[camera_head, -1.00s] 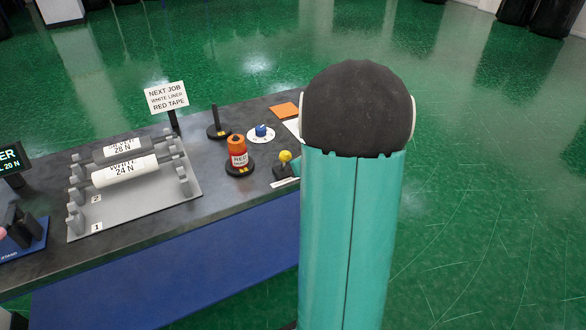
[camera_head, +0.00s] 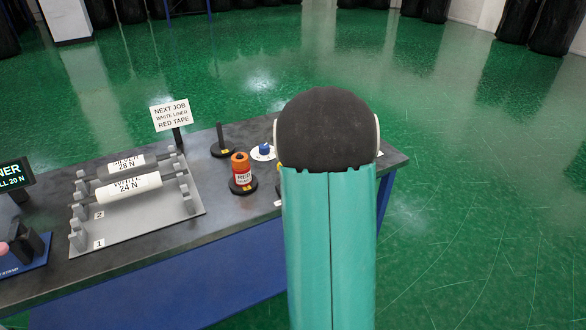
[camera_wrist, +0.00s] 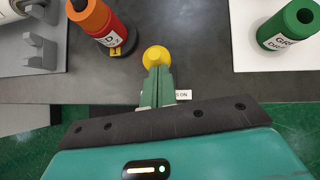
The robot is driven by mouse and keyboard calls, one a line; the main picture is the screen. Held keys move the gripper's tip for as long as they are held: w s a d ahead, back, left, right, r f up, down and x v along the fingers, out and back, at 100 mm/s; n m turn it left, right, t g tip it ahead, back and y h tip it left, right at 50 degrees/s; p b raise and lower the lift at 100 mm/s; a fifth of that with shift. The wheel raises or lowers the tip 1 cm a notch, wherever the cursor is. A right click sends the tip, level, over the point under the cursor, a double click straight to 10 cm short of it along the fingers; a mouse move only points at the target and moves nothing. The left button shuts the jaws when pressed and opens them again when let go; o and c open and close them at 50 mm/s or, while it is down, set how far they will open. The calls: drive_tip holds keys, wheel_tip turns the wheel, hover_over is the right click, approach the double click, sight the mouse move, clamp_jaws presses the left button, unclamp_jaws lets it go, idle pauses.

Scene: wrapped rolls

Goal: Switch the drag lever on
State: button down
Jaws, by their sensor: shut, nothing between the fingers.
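The drag lever shows in the wrist view as a round yellow knob (camera_wrist: 155,56); its stem and base are mostly hidden behind my fingers. My gripper (camera_wrist: 157,72) is shut and empty, its green fingertips right at the near side of the knob. I cannot tell whether they touch it. A white label (camera_wrist: 183,95) ending in "ON" lies just right of the fingers.
A red tape roll (camera_head: 242,174) stands left of the lever; it also shows in the wrist view (camera_wrist: 100,22). A green roll (camera_wrist: 290,25) stands on the right. The rack (camera_head: 150,224) holds white and silver rolls. A black post (camera_head: 221,142) stands behind. The dark bench (camera_head: 190,262) is bare in front.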

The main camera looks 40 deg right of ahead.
drive_tip(key=w+g, duration=0.2)
drive_tip(key=shift+w+d+g+y, duration=0.25)
drive_tip(key=shift+w+g+y, duration=0.05)
drive_tip(key=shift+w+y, duration=0.1)
drive_tip(key=shift+w+d+f+g, duration=0.15)
drive_tip(key=shift+w+d+g, duration=0.15)
drive_tip(key=shift+w+g, duration=0.5)
drive_tip(key=shift+w+d, duration=0.15)
drive_tip(key=shift+w, duration=0.5)
drive_tip(key=s+r, duration=0.2)
drive_tip(key=s, duration=0.1)
drive_tip(key=shift+r, duration=0.25)
wheel_tip(320, 180, up, 10)
drive_tip(key=d, duration=0.1)
drive_tip(key=shift+s, duration=0.3)
drive_tip(key=shift+r, duration=0.1)
